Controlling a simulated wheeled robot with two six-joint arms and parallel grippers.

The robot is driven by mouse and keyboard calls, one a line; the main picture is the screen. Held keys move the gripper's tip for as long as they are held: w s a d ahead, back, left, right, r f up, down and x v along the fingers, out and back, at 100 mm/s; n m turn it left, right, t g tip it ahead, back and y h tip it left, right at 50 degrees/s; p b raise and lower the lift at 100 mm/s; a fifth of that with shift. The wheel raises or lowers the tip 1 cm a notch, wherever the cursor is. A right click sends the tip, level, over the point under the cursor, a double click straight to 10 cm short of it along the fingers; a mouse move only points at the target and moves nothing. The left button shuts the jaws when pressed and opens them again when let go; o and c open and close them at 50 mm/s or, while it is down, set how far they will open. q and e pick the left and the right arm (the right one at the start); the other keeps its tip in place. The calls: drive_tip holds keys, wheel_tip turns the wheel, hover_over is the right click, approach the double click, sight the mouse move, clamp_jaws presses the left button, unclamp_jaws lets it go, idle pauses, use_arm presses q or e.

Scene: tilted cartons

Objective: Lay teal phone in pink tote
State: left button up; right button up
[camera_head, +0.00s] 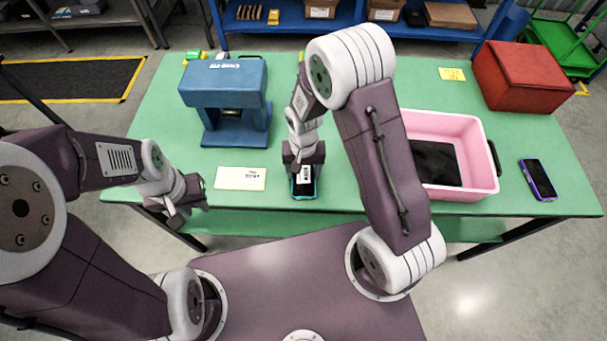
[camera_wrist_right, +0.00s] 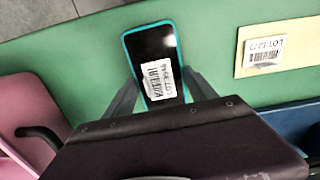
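The teal phone (camera_head: 304,191) lies on the green table, screen up, with a white barcode label. In the right wrist view the phone (camera_wrist_right: 148,50) points up and away, its near end between my fingers. My right gripper (camera_head: 303,165) is over the phone's far part in the head view and hides it. Its fingers (camera_wrist_right: 160,97) are apart, one on each side, with a gap visible on the right. The pink tote (camera_head: 478,192) stands to the right, partly behind my right arm, with black material on its floor. My left gripper (camera_head: 188,205) is empty near the table's front left edge; its finger gap is unclear.
A labelled cream card (camera_head: 240,179) lies left of the phone. A blue press-like stand (camera_head: 225,90) is behind it. A purple-edged phone (camera_head: 538,180) lies right of the tote. A red box (camera_head: 522,78) and yellow note (camera_head: 452,74) are at the back right.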

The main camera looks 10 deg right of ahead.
drive_tip(key=shift+w, duration=0.1)
drive_tip(key=c, duration=0.3)
drive_tip(key=shift+c, duration=0.2)
drive_tip(key=shift+r, duration=0.1)
drive_tip(key=shift+r, duration=0.25)
wheel_tip(320, 180, up, 4)
drive_tip(key=shift+f, duration=0.2)
drive_tip(key=s+d+r, duration=0.5)
drive_tip(key=d+r, duration=0.1)
drive_tip(key=d, duration=0.4)
drive_tip(key=shift+s+d+r, duration=0.15)
drive_tip(key=shift+s+r, duration=0.15)
drive_tip(key=shift+r, duration=0.05)
